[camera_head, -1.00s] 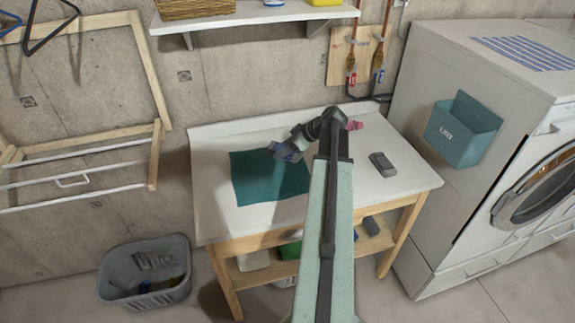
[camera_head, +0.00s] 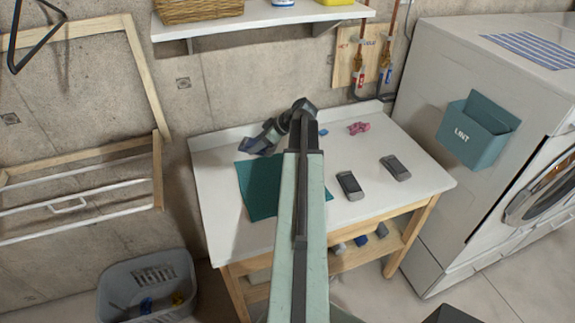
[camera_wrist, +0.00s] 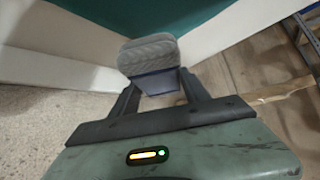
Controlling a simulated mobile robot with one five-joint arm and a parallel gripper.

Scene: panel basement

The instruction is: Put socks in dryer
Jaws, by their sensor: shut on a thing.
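My gripper (camera_head: 264,142) is shut on a grey-and-dark-blue thing, at the back left of the white table (camera_head: 225,215) near the wall. In the wrist view this held thing (camera_wrist: 150,52) shows a ridged grey top and a dark blue front between the two dark fingers. I cannot tell whether it is a sock. The dryer may be the white machine (camera_head: 480,120) at the right, whose round door (camera_head: 545,190) is partly cut off by the picture edge. A pink crumpled thing (camera_head: 358,128) and a small blue thing (camera_head: 323,132) lie on the table.
A teal mat (camera_head: 258,190) lies partly under my arm. A teal lint bin (camera_head: 475,133) hangs on the machine. A grey basket (camera_head: 125,280) stands on the floor; a drying rack (camera_head: 75,200) is at left.

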